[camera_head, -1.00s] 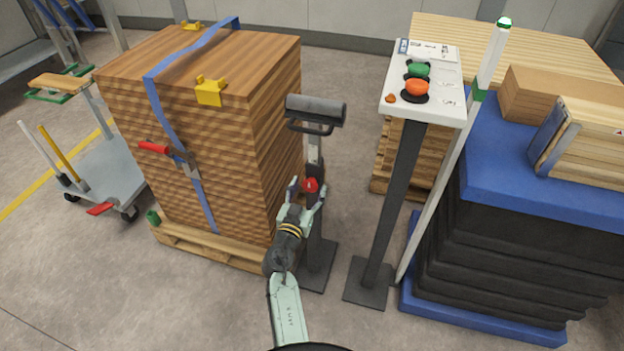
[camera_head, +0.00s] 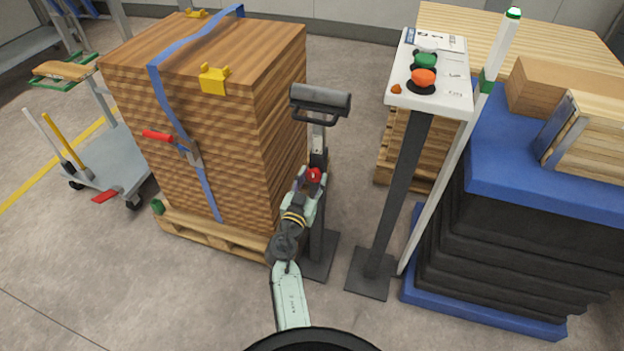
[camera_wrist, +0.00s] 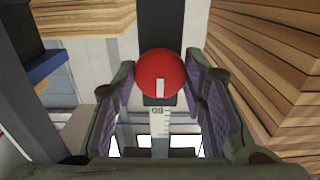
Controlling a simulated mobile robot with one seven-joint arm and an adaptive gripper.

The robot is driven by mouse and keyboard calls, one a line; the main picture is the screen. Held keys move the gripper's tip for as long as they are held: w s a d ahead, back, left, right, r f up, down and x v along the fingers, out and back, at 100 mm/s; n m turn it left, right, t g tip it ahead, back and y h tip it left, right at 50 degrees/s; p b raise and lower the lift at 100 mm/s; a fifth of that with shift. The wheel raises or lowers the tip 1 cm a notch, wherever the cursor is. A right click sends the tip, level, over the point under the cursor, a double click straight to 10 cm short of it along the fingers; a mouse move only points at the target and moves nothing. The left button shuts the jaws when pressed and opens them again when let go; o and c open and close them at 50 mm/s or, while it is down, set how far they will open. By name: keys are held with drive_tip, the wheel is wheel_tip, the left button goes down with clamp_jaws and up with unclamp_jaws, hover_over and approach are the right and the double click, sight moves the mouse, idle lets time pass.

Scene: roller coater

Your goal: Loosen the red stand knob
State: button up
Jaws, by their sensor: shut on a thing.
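The red stand knob (camera_head: 314,175) sits on the upright of the dark roller stand (camera_head: 317,215), below its grey roller (camera_head: 320,98). In the wrist view the knob (camera_wrist: 160,68) is round, with a white mark, in front of a numbered scale strip (camera_wrist: 160,125). My gripper (camera_head: 312,178) is at the knob, with its arm coming up from below. In the wrist view my gripper's two purple-padded fingers (camera_wrist: 160,82) flank the knob, shut on it. The exact contact behind the knob is hidden.
A strapped stack of wooden boards (camera_head: 210,130) on a pallet stands close at left. A control post with green and orange buttons (camera_head: 428,75) and a white pole (camera_head: 465,130) stand at right, before a blue-topped lift table (camera_head: 500,185).

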drive_tip(key=shift+c, duration=0.9)
drive_tip(key=n+b, duration=0.2)
drive_tip(key=n, duration=0.1)
drive_tip(key=shift+n, duration=0.4)
drive_tip(key=n, duration=0.5)
drive_tip(key=shift+r+n+b, duration=0.1)
drive_tip(key=shift+n+b, duration=0.2)
drive_tip(key=n, duration=0.4)
drive_tip(key=shift+w+p, duration=0.1)
drive_tip(key=shift+p, duration=0.2)
drive_tip(key=shift+n+p, duration=0.55)
drive_tip(key=shift+n, duration=1.95)
